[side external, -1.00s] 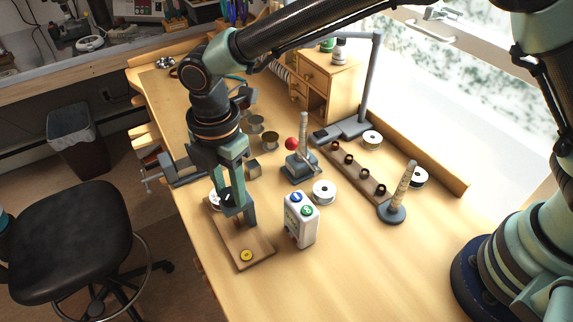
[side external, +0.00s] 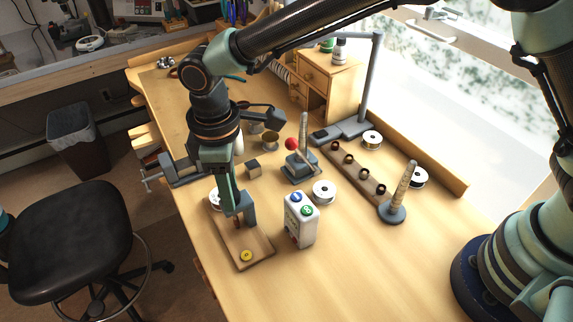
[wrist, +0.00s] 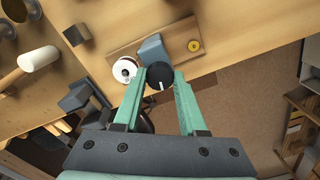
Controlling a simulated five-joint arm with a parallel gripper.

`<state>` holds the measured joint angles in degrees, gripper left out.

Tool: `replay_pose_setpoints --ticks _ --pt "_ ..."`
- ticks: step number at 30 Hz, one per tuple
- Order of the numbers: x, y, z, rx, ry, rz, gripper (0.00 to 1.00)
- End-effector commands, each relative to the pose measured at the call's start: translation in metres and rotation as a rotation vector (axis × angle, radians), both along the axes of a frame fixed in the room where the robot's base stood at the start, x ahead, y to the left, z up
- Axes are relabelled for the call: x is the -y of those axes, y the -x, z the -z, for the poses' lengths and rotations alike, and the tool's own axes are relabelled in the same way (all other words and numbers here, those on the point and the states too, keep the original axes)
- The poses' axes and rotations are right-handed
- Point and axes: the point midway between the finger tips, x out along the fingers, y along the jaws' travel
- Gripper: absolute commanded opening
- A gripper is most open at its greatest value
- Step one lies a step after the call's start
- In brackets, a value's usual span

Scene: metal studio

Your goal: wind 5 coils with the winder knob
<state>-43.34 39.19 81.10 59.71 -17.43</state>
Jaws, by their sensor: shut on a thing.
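A round black knob (wrist: 159,71) with a white mark sits between the two green fingers of my gripper (wrist: 159,82) in the wrist view. The fingers are shut on it from both sides, and the mark points toward my palm. A blue-grey block (wrist: 152,48) stands right beside the knob on a wooden board (wrist: 206,27). A white spool (wrist: 124,69) lies left of the knob and a yellow button (wrist: 194,46) right of it. In the side view my gripper (side external: 236,212) is low over the board and hides the knob. Several copper coils (side external: 349,159) stand along a wooden rail.
A white box with blue and green buttons (side external: 300,222) stands right of the board. A post with a red ball crank (side external: 291,144) stands behind. A tapered rod (side external: 402,187) stands at right. White spools (side external: 323,191) lie around. The front right table is clear.

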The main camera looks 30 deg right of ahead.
Motion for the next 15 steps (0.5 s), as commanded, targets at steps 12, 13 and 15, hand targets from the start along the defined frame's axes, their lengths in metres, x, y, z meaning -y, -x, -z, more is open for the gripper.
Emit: replay_pose_setpoints --ticks 12,13,15 --pt "-0.0002 0.0002 -0.0022 0.0 0.0 0.363 0.0" --pt "-0.0002 0.0002 -0.0022 0.0 0.0 0.385 0.0" --pt "-0.0002 0.0002 -0.0022 0.0 0.0 0.429 0.0"
